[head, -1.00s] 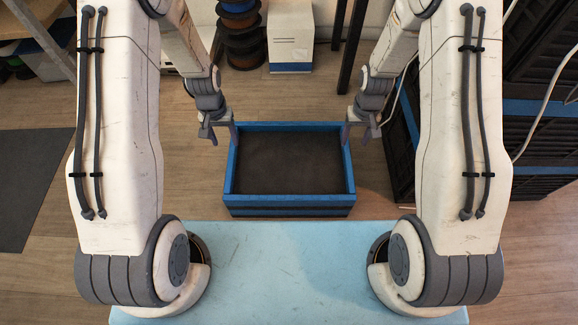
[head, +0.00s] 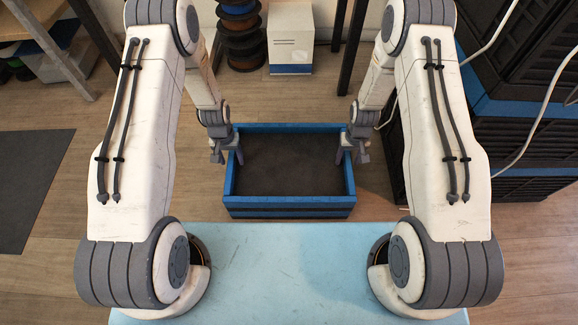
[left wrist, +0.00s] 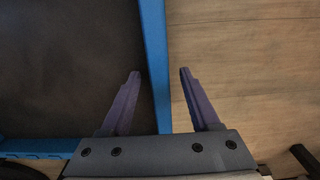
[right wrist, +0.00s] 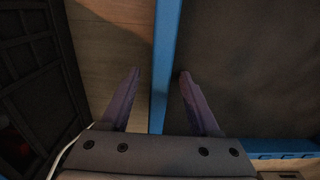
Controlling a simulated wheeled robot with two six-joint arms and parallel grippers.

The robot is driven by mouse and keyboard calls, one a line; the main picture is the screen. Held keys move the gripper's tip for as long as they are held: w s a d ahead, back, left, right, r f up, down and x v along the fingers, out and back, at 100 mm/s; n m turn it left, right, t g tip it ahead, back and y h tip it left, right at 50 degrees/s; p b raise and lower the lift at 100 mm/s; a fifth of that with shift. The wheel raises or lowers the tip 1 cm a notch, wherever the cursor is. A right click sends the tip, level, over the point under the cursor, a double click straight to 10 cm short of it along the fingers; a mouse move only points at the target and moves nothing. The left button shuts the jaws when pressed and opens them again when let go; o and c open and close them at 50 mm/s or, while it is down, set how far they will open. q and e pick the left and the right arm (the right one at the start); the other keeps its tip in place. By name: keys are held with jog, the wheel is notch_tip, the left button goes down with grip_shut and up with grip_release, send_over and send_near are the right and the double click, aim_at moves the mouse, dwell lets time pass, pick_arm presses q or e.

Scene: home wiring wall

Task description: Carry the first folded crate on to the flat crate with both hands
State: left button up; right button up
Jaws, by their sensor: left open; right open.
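A low blue-rimmed crate (head: 290,207) with a dark inside lies on the floor beyond the light blue surface. I cannot tell whether it is one crate or a folded one on another. My left gripper (head: 228,157) is open at its left wall. In the left wrist view the blue wall (left wrist: 154,50) runs between the two open fingers (left wrist: 160,72). My right gripper (head: 351,157) is open at the right wall. In the right wrist view the blue wall (right wrist: 165,50) runs between its fingers (right wrist: 160,73). Neither gripper is closed on the wall.
A stack of dark crates with blue bands (head: 520,108) stands close at the right. A white box (head: 291,38) and a spool stack (head: 240,35) stand behind. A dark mat (head: 30,180) lies at the left. The light blue surface (head: 290,265) in front is bare.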

pick_arm(q)
grip_shut()
pick_arm(e)
grip_shut()
dwell(1.2)
